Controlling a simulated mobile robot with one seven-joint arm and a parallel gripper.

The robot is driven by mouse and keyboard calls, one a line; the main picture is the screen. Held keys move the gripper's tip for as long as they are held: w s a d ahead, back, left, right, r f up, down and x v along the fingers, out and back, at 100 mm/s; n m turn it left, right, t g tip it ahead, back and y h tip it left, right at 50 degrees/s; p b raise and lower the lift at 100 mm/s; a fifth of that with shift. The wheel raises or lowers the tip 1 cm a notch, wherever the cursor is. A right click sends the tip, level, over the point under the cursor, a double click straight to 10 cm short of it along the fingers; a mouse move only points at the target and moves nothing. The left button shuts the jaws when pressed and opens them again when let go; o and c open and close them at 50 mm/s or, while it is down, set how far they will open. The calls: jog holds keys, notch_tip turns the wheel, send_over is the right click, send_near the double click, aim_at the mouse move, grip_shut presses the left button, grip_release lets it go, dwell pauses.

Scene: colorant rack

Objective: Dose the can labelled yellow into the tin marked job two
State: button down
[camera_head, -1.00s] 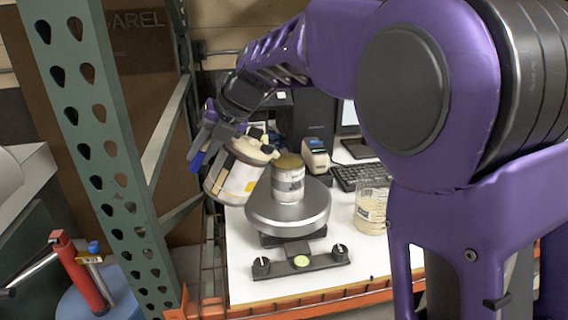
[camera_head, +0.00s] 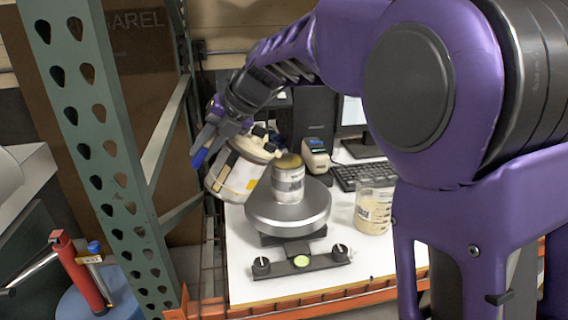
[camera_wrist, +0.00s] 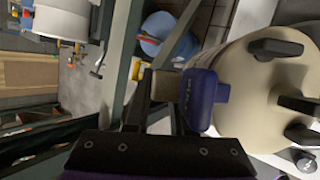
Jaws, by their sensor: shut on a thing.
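My gripper (camera_head: 212,142) is shut on a large pale can (camera_head: 238,178) with a cream lid and a yellow patch on its label. The can is tilted, with its lid end toward the tin on the scale. In the wrist view the can's cream top (camera_wrist: 258,85) fills the right side, with black fittings on it, beside my gripper (camera_wrist: 180,100). A small tin (camera_head: 289,184) with a brownish top stands upright on the round scale pan (camera_head: 290,217), just right of the can. I cannot read the tin's marking or see any pouring stream.
A clear beaker (camera_head: 374,208) with beige contents stands right of the scale. A label printer (camera_head: 316,157), keyboard (camera_head: 358,175) and dark computer tower (camera_head: 313,125) are behind. A green perforated post (camera_head: 105,150) stands at left.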

aim_at(192, 163)
jog(key=shift+w+d+r, duration=0.2)
jog(key=shift+d+r, duration=0.15)
jog(key=shift+r, duration=0.2)
dwell(0.4)
jog(key=shift+s+a+f+h, duration=0.15)
jog(key=shift+s+a+f, duration=0.15)
jog(key=shift+a+f, duration=0.25)
jog(key=shift+s+a+f+h, duration=0.15)
jog(key=shift+s+a+f, duration=0.15)
jog(key=shift+a+f, duration=0.45)
jog(key=shift+a, duration=0.05)
jog(key=shift+s+a+f+t+h, duration=0.1)
jog(key=shift+s+f+t+h, duration=0.15)
jog(key=shift+h, duration=0.25)
jog(key=shift+w, duration=0.15)
jog(key=shift+a+f+n, duration=0.15)
jog(key=shift+a+n, duration=0.15)
jog(key=shift+s+a+t+h, duration=0.15)
jog(key=shift+s+t+h, duration=0.1)
jog(key=shift+h, duration=0.15)
